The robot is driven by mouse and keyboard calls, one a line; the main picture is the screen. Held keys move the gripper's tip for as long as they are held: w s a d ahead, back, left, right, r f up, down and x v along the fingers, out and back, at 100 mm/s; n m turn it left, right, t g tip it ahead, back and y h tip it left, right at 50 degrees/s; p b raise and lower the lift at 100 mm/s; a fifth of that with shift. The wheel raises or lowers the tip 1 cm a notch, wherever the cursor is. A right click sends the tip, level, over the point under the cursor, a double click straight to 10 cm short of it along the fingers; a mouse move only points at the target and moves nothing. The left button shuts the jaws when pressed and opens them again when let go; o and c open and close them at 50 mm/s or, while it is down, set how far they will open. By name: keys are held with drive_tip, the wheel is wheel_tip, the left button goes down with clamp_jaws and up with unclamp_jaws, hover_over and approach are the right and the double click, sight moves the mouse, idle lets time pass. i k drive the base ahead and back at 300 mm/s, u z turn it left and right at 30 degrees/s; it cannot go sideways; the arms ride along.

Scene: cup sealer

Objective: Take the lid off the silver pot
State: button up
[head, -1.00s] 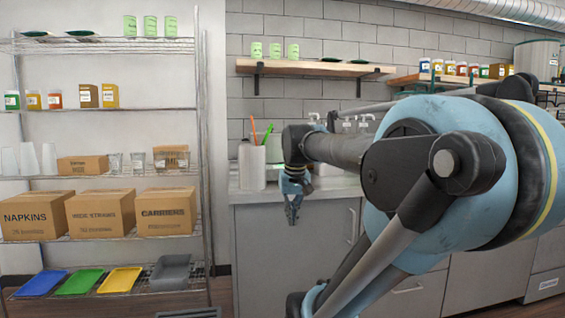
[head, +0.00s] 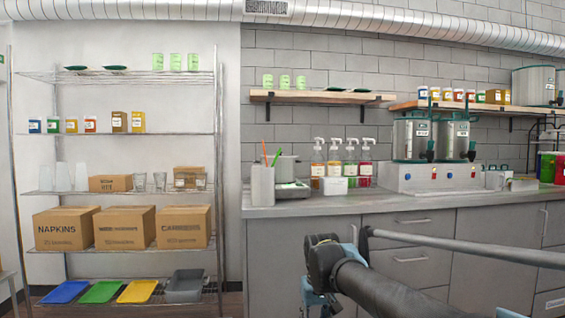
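A flat top seems to cover the pot, but the lid is too small to make out clearly. My gripper (head: 313,302) hangs low in front of the counter cabinets, at the bottom edge of the head view. It is below the pot and a little to its right, well apart from it. My arm and the frame edge hide its fingertips.
The grey holder (head: 262,186) with coloured sticks stands beside the pot. Several pump bottles (head: 334,160) and a white box (head: 333,186) are to its right. Large dispensers (head: 412,139) stand farther right. A wall shelf (head: 320,97) hangs above. A wire rack (head: 130,192) stands left.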

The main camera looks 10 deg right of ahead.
sight(281, 157)
drive_tip(key=u, duration=0.15)
drive_tip(key=i, duration=1.2)
drive_tip(key=z, duration=0.65)
